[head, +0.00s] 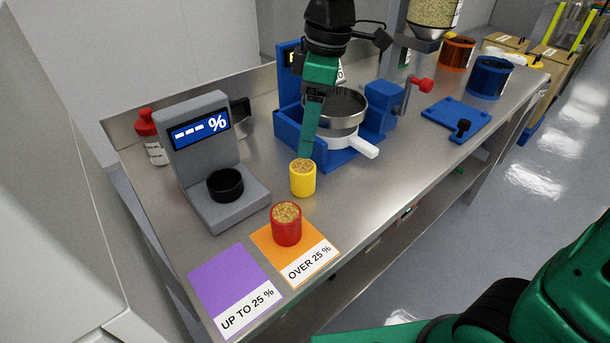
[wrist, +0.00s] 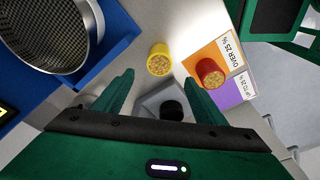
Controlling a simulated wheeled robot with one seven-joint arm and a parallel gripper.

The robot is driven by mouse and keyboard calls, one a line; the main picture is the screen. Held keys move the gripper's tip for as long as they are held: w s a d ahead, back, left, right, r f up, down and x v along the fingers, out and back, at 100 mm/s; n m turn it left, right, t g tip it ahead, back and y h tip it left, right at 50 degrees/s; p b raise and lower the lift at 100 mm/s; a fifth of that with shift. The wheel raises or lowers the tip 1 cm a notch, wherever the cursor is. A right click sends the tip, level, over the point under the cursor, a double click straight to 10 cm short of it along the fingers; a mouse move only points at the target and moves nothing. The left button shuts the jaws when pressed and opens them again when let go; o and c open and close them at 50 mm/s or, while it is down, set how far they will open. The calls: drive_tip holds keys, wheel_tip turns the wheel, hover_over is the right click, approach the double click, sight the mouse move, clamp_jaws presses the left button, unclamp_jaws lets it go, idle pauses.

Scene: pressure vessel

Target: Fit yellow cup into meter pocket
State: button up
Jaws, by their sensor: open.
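The yellow cup (head: 302,183), filled with grain, stands upright on the steel bench. The grey meter (head: 208,150) stands to its left, with a display reading "--- %". Its round black pocket (head: 226,185) looks empty. My gripper (head: 307,152) is open and empty, pointing down just behind and above the yellow cup; in the head view its fingertips come close to the cup's rim, and I cannot tell if they touch. In the wrist view the yellow cup (wrist: 159,60) lies beyond the gap between my fingertips (wrist: 160,85), and the black pocket (wrist: 172,109) shows between the fingers.
A red cup (head: 286,226) of grain stands on the orange "OVER 25 %" card (head: 268,241). The purple "UP TO 25 %" card (head: 228,280) is beside it. A blue stand with a sieve (head: 335,110) is close behind my gripper. A red-capped bottle (head: 150,140) stands behind the meter.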

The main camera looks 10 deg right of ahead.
sight(303, 165)
drive_tip(key=f, duration=0.6)
drive_tip(key=a+f, duration=0.1)
drive_tip(key=f, duration=0.3)
drive_tip(key=shift+w+a+f, duration=0.1)
drive_tip(key=shift+w, duration=0.25)
drive_tip(key=c, duration=1.2)
